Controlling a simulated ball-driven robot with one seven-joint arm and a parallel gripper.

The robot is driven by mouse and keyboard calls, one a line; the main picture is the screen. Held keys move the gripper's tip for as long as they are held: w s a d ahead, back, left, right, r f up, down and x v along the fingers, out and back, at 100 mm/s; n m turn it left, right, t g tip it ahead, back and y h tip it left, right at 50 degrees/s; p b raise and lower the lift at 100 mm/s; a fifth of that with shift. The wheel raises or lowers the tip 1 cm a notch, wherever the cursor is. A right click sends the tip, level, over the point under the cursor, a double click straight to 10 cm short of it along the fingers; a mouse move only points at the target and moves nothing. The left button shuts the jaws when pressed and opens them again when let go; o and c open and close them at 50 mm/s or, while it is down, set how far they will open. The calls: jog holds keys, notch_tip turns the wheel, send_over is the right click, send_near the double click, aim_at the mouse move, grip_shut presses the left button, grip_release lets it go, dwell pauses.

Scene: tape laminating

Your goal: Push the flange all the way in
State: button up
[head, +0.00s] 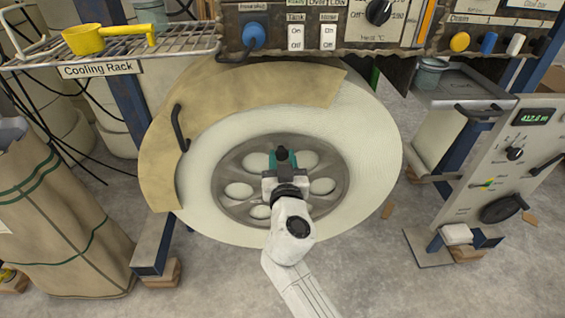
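A grey round disc with several oval holes (238,190), which looks like the flange, sits at the centre of a large cream roll (372,150). My gripper (283,158) is in front of the disc's middle and hides part of it. Teal parts show at the gripper's end with a dark knob-like shape between them. I cannot tell whether the fingers are closed on it or touch the disc. How deep the disc sits in the roll is not clear.
A tan curved guard (160,165) with a black handle (180,128) covers the roll's upper left. A cooling rack (110,50) with a yellow scoop (100,38) is at upper left. A control panel (345,25) is above, and a machine cabinet (510,170) stands right.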

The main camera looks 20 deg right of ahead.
jog(key=o, duration=0.4)
jog(key=shift+w, duration=0.15)
jog(key=v, duration=1)
jog(key=shift+s+p, duration=0.3)
jog(key=shift+s, duration=0.1)
